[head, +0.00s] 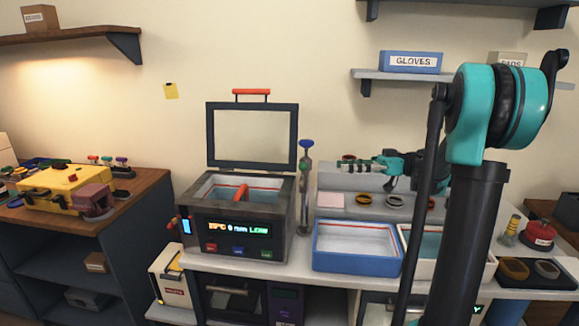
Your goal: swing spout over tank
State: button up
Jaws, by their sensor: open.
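The tank (195,226) is a dark grey box with a lit front display and buttons. Its framed lid (252,104) stands open at the back, and blue liquid and a red-orange handle (241,192) show inside. A grey metal tap post with a blue knob (306,143) stands upright just right of the tank. I cannot make out clearly which way its spout (304,172) points. My gripper (342,166) is open, to the right of the post, with its fingers pointing left toward it. A small gap seems to lie between them; depth is hard to judge.
A blue-rimmed tray (357,261) and a white tray (406,240) sit right of the tank. A stepped rack (335,184) with small rings is behind them. A yellow case (55,197) is on the left bench. A shelf (372,75) holds a gloves box.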

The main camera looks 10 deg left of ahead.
jog(key=s+a, duration=0.2)
jog(key=a, duration=1.5)
jog(key=shift+s, duration=0.35)
jog(key=shift+r, duration=0.15)
jog(key=shift+c, duration=0.2)
grip_shut()
